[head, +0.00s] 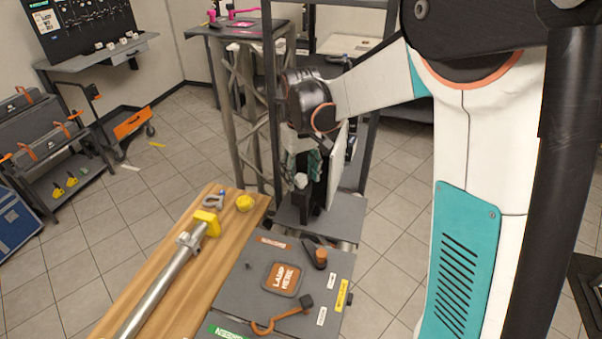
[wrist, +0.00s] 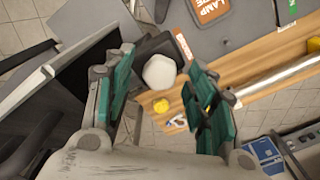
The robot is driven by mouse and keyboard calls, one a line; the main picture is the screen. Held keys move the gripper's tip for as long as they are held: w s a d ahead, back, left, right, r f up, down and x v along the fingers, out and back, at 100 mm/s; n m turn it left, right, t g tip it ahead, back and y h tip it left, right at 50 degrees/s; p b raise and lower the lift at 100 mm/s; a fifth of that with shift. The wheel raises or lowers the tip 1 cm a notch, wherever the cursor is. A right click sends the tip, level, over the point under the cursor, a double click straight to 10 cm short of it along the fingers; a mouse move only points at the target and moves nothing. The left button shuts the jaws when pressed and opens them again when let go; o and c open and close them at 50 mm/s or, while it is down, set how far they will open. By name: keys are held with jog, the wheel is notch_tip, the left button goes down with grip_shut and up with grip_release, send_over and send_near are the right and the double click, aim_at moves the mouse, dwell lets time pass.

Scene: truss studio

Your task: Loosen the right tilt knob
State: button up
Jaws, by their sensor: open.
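A pale, faceted knob (wrist: 160,72) sits on a black bracket (wrist: 165,45) beside a dark-framed panel (wrist: 62,85) in the wrist view. It appears to be the tilt knob. It also shows small and white in the head view (head: 300,181), by the edge of the upright white panel (head: 337,168). My gripper (wrist: 160,66) is open, with its teal fingers on either side of the knob in the picture. I see gaps between knob and fingers; contact does not show. In the head view my gripper (head: 301,163) is partly hidden by the frame. No second knob is visible.
Dark uprights (head: 271,100) of a rack stand close to my arm. Tiled floor at left is mostly clear.

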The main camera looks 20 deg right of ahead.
aim_at(301, 177)
notch_tip(301, 177, up, 12)
dwell(0.6)
jog(key=s+f+m+t+b, duration=0.1)
jog(key=s+f+t+b, duration=0.2)
jog(key=s+f+b, duration=0.4)
jog(key=s+f+m+t+b, duration=0.1)
jog(key=s+f+t+b, duration=0.3)
jog(key=s, duration=1.2)
notch_tip(301, 177, down, 7)
jog(key=b, duration=0.4)
jog(key=shift+s, duration=0.15)
